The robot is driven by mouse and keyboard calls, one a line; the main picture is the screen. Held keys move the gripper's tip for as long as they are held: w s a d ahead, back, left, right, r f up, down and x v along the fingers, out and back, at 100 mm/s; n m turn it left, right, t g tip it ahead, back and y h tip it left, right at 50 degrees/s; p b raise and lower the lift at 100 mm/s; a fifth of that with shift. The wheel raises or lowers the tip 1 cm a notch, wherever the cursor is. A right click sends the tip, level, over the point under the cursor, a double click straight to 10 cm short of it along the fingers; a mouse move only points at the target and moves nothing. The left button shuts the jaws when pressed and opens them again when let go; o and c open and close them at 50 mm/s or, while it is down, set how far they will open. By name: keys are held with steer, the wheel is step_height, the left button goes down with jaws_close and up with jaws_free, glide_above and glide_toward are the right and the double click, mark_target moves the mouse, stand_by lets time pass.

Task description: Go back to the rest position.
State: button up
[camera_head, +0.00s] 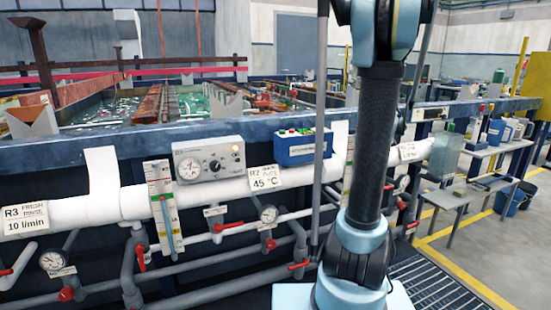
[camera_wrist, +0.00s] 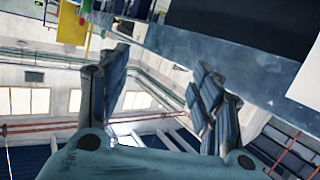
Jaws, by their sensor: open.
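My gripper (camera_wrist: 155,88) shows in the wrist view. Its two ridged blue finger pads stand apart, with nothing between them. Behind the fingers are the hall's wall, windows and roof, seen tilted. In the head view my arm rises upright at the right of centre and leaves the top of the picture. My gripper is out of sight there.
A plating line with a blue rim (camera_head: 200,137) and white pipe (camera_head: 75,213) runs across the head view. A grey control box (camera_head: 208,160) and a blue box (camera_head: 302,147) sit along it. A low bench (camera_head: 470,195) stands right. Yellow-marked floor (camera_head: 445,243) is open there.

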steer(key=s+a+f+n+g+y, duration=0.2)
steer(key=s+a+f+g+y, duration=0.1)
steer(key=s+a+f, duration=0.4)
steer(key=s+a+f+n+g+y, duration=0.2)
steer(key=s+a+f+g, duration=0.2)
steer(key=s+a+f, duration=0.4)
steer(key=s+a+f+n+g+y, duration=0.1)
steer(key=s+a+f+g+y, duration=0.2)
steer(key=s+a+f, duration=0.4)
steer(key=s+a, duration=0.5)
steer(key=s, duration=0.4)
steer(key=s+a, duration=0.4)
steer(key=s, duration=0.5)
steer(key=shift+s+a+f+n+g+y, duration=0.15)
steer(key=shift+s+a+n+g+y, duration=0.15)
steer(key=shift+a+n, duration=0.1)
steer(key=shift+w+f, duration=0.2)
steer(key=shift+w, duration=0.35)
steer(key=shift+d, duration=0.1)
